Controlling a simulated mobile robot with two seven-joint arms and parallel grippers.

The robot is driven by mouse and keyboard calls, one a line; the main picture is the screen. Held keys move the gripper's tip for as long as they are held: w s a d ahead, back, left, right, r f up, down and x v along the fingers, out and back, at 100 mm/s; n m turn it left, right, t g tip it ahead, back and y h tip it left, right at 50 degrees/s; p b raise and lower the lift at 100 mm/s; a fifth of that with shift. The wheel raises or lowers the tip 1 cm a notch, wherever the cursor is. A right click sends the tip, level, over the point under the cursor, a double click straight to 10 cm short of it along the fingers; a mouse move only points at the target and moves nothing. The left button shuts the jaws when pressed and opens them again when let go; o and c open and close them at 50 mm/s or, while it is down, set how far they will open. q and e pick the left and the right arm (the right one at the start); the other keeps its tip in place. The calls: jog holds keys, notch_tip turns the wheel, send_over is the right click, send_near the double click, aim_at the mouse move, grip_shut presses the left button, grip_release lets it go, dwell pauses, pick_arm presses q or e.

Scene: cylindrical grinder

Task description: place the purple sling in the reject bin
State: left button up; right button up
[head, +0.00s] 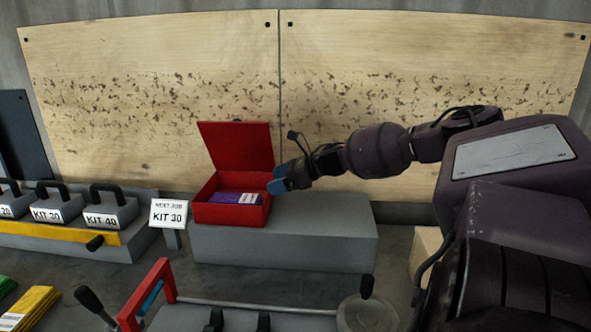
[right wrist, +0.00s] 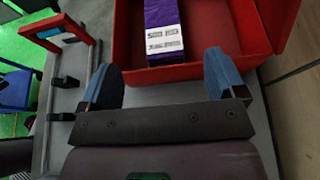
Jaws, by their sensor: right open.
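The purple sling (head: 228,198) lies folded, with a white label, inside the open red reject bin (head: 230,214). The bin stands on a grey block with its lid raised at the back. In the right wrist view the sling (right wrist: 163,14) lies on the bin's floor, and the bin's near wall (right wrist: 180,70) is close to my fingers. My right gripper (head: 281,178) is at the bin's right side, with blue fingertips. In the right wrist view its fingers (right wrist: 165,80) are spread apart with nothing between them. My left gripper is not in view.
The grey block (head: 320,228) has free room right of the bin. A KIT 30 sign (head: 168,214) stands left of it. Several handled kit weights (head: 109,208) sit farther left. A red-framed fixture (head: 150,290) is in front. Yellow (head: 30,305) and green slings lie at lower left.

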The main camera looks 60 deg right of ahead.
jog(key=shift+p+v, duration=0.8)
jog(key=shift+v, duration=1.1)
